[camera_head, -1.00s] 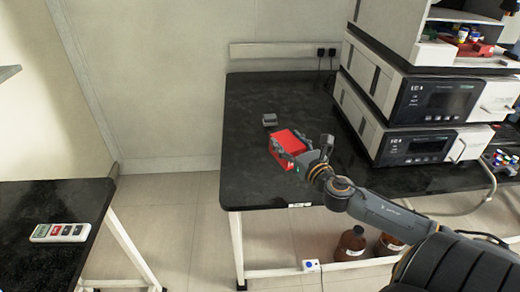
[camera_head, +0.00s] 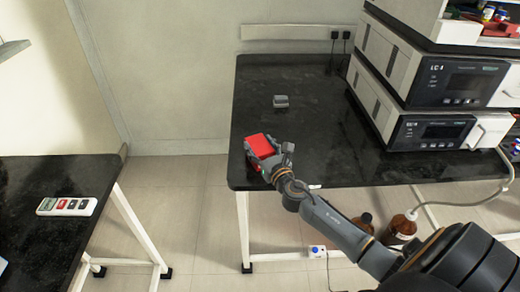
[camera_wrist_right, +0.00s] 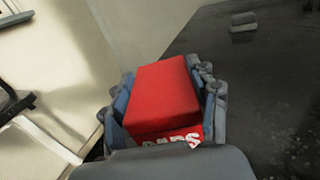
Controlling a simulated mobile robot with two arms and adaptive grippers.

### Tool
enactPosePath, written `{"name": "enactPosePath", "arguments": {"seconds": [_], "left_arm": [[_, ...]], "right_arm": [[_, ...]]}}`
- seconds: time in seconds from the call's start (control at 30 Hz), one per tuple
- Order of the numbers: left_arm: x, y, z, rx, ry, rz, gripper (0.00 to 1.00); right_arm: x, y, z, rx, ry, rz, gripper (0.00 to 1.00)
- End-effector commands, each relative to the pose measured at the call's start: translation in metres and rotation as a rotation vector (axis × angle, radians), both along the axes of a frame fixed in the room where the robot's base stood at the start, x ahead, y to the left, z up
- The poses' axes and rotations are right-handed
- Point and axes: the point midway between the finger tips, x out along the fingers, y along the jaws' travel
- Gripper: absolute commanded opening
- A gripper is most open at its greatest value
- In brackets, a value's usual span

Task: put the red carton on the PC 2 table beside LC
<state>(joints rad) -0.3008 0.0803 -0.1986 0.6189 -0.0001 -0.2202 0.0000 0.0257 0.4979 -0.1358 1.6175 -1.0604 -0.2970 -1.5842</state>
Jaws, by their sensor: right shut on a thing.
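The red carton (camera_head: 261,146) is held in my right gripper (camera_head: 266,158), near the left edge of the black table (camera_head: 310,130) that bears the instruments. In the right wrist view the carton (camera_wrist_right: 164,92) sits between both fingers of the right gripper (camera_wrist_right: 164,100), with white lettering on its near side. Whether the carton touches the tabletop is not clear. A second black table (camera_head: 40,190) stands at the left, across a floor gap. No table label is readable. My left gripper is not in view.
A small grey object (camera_head: 281,101) lies on the right table behind the carton. Stacked LC instruments (camera_head: 440,85) stand at the right. A white remote-like device (camera_head: 67,206) lies on the left table. Brown bottles (camera_head: 403,225) stand below the right table.

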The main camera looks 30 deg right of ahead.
Motion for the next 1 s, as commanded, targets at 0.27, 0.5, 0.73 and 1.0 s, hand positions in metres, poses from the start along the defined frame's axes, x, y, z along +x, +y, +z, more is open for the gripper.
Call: {"name": "enactPosePath", "arguments": {"seconds": [0.27,0.5,0.73,1.0], "left_arm": [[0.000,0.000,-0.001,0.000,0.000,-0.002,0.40],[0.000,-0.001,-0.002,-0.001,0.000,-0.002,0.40],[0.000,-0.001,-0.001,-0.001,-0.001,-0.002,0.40],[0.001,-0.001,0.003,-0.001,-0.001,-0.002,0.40]], "right_arm": [[0.000,-0.001,-0.001,-0.001,-0.002,-0.001,0.24],[0.000,-0.001,-0.002,-0.001,-0.001,-0.001,0.82],[0.000,-0.001,-0.002,-0.001,-0.001,-0.001,0.82],[-0.023,0.003,-0.002,0.001,0.003,0.001,0.82]]}}
